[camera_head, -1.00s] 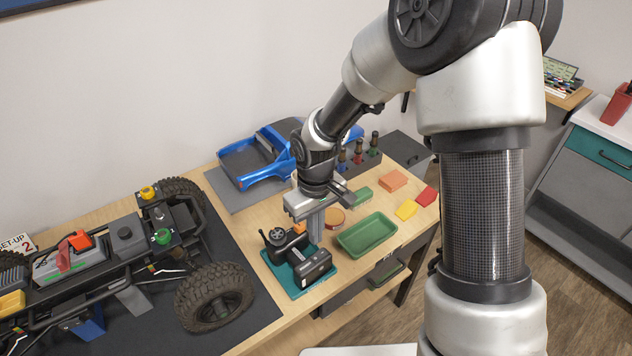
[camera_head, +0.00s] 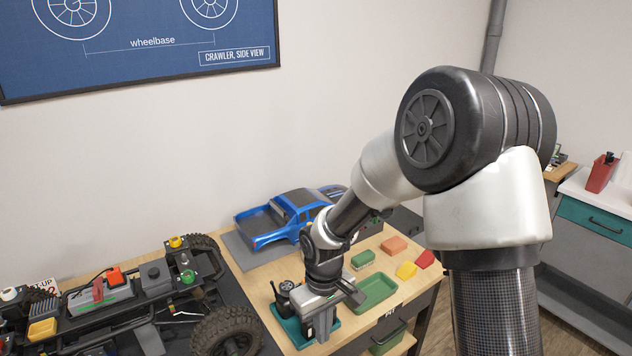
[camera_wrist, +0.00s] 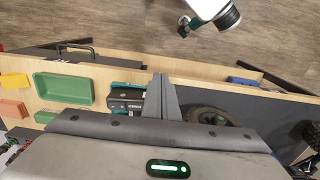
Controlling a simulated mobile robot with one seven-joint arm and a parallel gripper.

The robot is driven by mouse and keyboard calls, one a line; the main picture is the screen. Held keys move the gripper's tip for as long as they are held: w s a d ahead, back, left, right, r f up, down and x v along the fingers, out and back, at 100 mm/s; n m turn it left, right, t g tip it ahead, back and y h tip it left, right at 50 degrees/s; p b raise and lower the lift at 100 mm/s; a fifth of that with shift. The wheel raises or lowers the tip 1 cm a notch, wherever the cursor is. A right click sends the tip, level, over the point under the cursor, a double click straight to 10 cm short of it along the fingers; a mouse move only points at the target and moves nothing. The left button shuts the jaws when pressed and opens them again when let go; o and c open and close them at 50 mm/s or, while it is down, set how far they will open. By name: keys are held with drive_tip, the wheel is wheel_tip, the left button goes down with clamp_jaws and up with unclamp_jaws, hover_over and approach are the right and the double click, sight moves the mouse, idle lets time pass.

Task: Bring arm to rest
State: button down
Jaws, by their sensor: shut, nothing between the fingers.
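My arm reaches from the right over the workbench in the head view. My gripper (camera_head: 322,328) points down above the teal tray (camera_head: 291,325) at the bench's front. In the wrist view the fingers of my gripper (camera_wrist: 161,97) are together with nothing between them. A black box-shaped device (camera_wrist: 128,101) on the teal tray shows just left of the fingers. Whether the fingertips touch anything on the tray cannot be told.
A green tray (camera_head: 375,293) lies right of my gripper, with yellow, red and orange blocks (camera_head: 405,271) behind it. The crawler chassis (camera_head: 130,305) stands at the left on a dark mat. A blue truck body (camera_head: 285,215) sits at the back.

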drive_tip(key=s+d+r+m+t+p, duration=0.1)
drive_tip(key=s+d+r+m, duration=0.2)
drive_tip(key=r, duration=0.6)
drive_tip(key=s+d+r+t+p, duration=0.1)
drive_tip(key=s+d+r+t, duration=0.2)
drive_tip(key=r, duration=0.5)
drive_tip(key=s+d+r+m+p, duration=0.15)
drive_tip(key=s+d+r, duration=0.3)
drive_tip(key=r, duration=0.45)
drive_tip(key=s+d+r+m+t, duration=0.1)
drive_tip(key=s+d+r+m, duration=0.1)
drive_tip(key=s+r, duration=0.2)
drive_tip(key=shift+s+r+t, duration=0.25)
drive_tip(key=shift+s+t, duration=0.05)
drive_tip(key=shift+s, duration=0.95)
